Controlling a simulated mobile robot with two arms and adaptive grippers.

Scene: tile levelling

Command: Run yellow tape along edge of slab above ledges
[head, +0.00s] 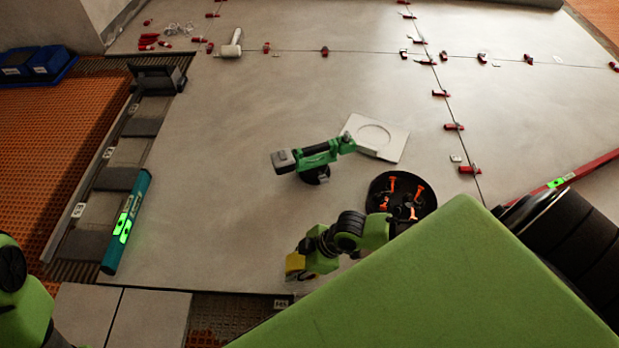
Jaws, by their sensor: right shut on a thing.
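The large pale grey slab (230,190) fills the middle of the head view. Its left edge runs beside a row of dark grey ledges (118,179) with small white labels. My right gripper (299,266) is low over the slab near its front edge and is shut on a yellow thing (294,262), which looks like the tape. The fingers and much of the yellow thing are hard to make out, and I cannot tell whether it touches the slab. No strip of tape shows along the left edge. Only part of my left arm shows at lower left; its gripper is out of view.
A teal level (127,222) lies along the slab's left edge. A green power tool (313,156), a white square plate (376,138) and a black round tray (401,195) with orange pieces are on the slab. Red clips and a white mallet (230,46) lie farther back.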

